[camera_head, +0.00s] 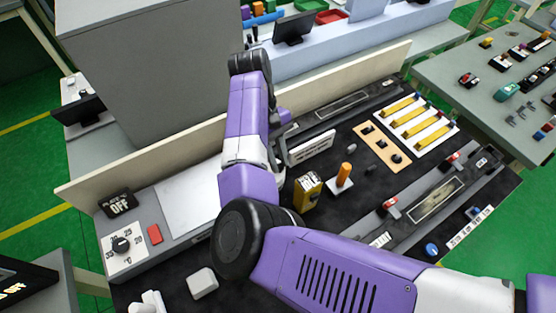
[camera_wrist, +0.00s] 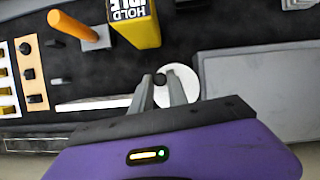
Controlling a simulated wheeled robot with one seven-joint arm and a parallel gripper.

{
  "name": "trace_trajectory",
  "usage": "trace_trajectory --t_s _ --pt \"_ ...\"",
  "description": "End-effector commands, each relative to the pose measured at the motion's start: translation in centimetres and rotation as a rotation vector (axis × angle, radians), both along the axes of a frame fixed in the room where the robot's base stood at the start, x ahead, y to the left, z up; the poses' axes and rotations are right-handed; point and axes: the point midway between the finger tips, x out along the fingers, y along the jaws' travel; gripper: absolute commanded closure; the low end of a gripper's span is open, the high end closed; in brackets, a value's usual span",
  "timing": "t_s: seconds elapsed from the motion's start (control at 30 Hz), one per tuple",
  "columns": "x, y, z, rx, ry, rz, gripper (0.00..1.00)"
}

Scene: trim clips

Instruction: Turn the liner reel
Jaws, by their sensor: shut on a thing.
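The liner reel appears to be the white round disc (camera_wrist: 186,82) with a small dark knob (camera_wrist: 160,83), seen in the wrist view. My gripper (camera_wrist: 160,78) is shut on this knob, with one finger on each side of it. The fingers cover part of the disc. In the head view, my arm hides most of the reel and the knob, and the grip itself cannot be made out there.
A yellow block (camera_head: 308,191) marked HOLD and IDLE and an orange post (camera_head: 346,170) stand close by. A white sign plate (camera_head: 310,148) is beside my gripper. A grey panel (camera_wrist: 258,95) lies on the other side. A low wall (camera_head: 375,68) runs behind the bench.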

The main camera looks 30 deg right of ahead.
Motion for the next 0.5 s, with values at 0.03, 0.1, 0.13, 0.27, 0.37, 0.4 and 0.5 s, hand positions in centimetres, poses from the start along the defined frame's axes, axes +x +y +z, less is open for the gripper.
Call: trace_trajectory --t_s 0.03,0.1,0.13,0.27,0.37,0.4,0.5 --pt "0.06 -0.07 -0.09 -0.003 0.001 0.045 1.00" --pt "0.21 -0.13 -0.07 -0.003 0.001 0.111 1.00" --pt "0.28 -0.13 -0.06 -0.002 0.000 0.141 1.00" --pt "0.55 -0.20 -0.07 -0.002 0.001 0.263 1.00" --pt "0.76 -0.21 -0.09 -0.002 0.001 0.359 1.00" --pt "0.85 -0.21 -0.07 -0.002 0.001 0.397 1.00" --pt "1.05 -0.19 -0.09 -0.002 0.001 0.491 1.00"
